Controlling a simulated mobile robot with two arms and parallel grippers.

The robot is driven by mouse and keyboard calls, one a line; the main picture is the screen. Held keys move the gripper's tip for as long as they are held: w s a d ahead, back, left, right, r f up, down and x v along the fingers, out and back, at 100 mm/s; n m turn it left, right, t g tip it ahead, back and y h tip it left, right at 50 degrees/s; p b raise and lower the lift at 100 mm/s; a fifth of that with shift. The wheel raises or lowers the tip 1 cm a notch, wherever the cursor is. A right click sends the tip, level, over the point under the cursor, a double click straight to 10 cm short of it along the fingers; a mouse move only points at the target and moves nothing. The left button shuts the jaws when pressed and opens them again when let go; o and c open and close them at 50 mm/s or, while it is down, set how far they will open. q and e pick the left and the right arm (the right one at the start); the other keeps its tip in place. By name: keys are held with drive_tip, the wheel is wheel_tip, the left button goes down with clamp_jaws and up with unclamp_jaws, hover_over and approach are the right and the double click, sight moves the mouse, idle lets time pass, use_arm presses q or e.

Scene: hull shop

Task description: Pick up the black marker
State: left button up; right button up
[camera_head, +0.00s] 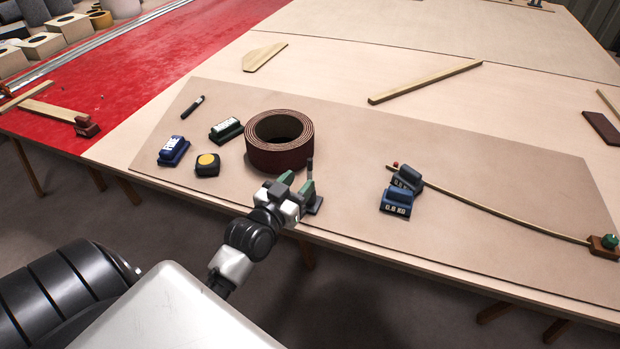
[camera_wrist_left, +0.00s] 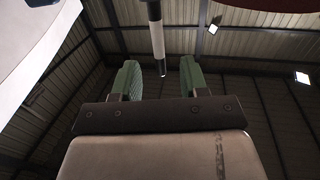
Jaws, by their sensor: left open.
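My left gripper (camera_head: 296,184) is open at the front edge of the brown board, its two green fingers apart. A slim dark upright stick (camera_head: 310,168), which looks like the black marker, stands just beside the fingers. In the left wrist view a black stick with a white band (camera_wrist_left: 156,38) appears between the open fingers (camera_wrist_left: 158,80), with a gap on both sides. A dark flat base (camera_head: 315,206) shows beside the gripper; whether it holds the stick is hidden. Another short dark pen-like object (camera_head: 193,107) lies on the board at the upper left. My right gripper is out of view.
A dark red roll (camera_head: 280,142) stands just behind the gripper. A yellow-topped tape measure (camera_head: 207,164), a blue block (camera_head: 173,151) and a green block (camera_head: 226,130) lie left. Bare board lies between.

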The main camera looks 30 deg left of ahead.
sight(308, 173)
use_arm(q)
drive_tip(key=w, duration=0.7)
drive_tip(key=shift+a, duration=0.1)
clamp_jaws()
